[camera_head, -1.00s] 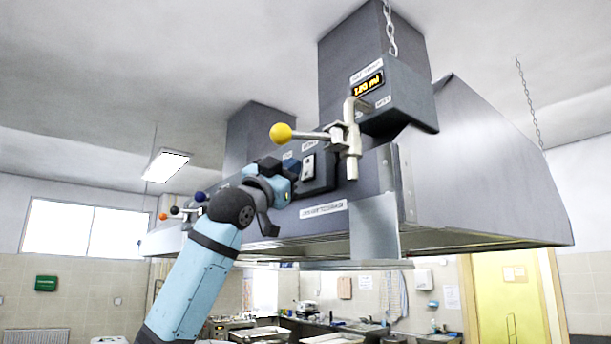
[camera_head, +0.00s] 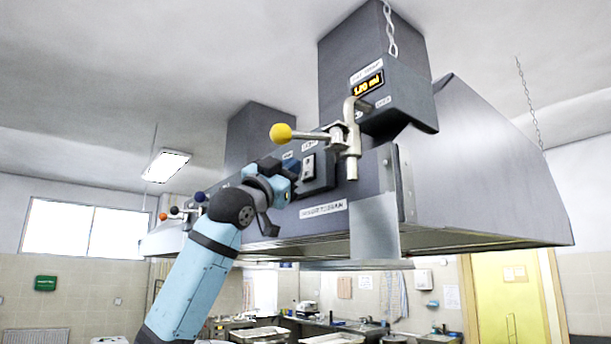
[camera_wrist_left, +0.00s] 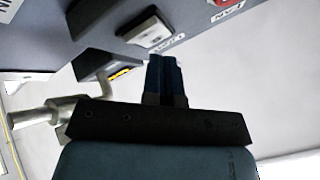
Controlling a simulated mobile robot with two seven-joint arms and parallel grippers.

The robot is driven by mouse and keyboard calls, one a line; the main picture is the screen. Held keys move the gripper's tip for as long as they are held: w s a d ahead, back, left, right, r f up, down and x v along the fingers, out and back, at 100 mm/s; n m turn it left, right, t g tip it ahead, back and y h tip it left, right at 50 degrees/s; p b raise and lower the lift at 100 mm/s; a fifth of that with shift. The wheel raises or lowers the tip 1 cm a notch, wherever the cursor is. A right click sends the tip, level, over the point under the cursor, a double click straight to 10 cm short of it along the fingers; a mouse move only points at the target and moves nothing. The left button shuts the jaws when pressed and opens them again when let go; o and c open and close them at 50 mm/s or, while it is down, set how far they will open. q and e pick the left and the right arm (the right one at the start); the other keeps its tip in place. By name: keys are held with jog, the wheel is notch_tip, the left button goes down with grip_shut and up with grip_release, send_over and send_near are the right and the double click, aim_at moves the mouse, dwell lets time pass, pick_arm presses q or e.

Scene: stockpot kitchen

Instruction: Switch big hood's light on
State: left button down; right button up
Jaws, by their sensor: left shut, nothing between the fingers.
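The big grey hood (camera_head: 470,165) hangs from the ceiling in the head view. On its front face is a dark switch box with a pale rocker switch (camera_head: 309,168). In the wrist view a white rocker switch (camera_wrist_left: 150,32) lies just beyond and left of my fingertips, and part of a red switch (camera_wrist_left: 224,2) shows at the top right edge. My left gripper (camera_head: 289,164) is close to the panel, left of the pale switch. Its dark blue fingers (camera_wrist_left: 164,60) are together and empty; I cannot tell whether they touch the panel. My right gripper is out of view.
A lever with a yellow knob (camera_head: 281,133) sticks out above my gripper, on a metal pipe fitting (camera_head: 352,140). A lit display box (camera_head: 395,97) is above it. More knobbed levers (camera_head: 187,208) are at the hood's left. Counters stand below and behind.

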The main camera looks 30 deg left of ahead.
pick_arm(q)
jog(key=shift+w, duration=0.15)
dwell(0.7)
jog(key=shift+w+d, duration=0.2)
jog(key=shift+w, duration=0.1)
jog(key=shift+w+d+f, duration=0.1)
jog(key=shift+w, duration=0.2)
dwell(0.7)
jog(key=shift+s, duration=0.2)
jog(key=shift+s+a, duration=0.35)
jog(key=shift+s, duration=0.25)
jog(key=s, duration=0.1)
jog(key=s+a, duration=0.1)
jog(key=s, duration=0.2)
jog(key=shift+s+a+r, duration=0.3)
jog(key=shift+a+r, duration=0.1)
dwell(0.4)
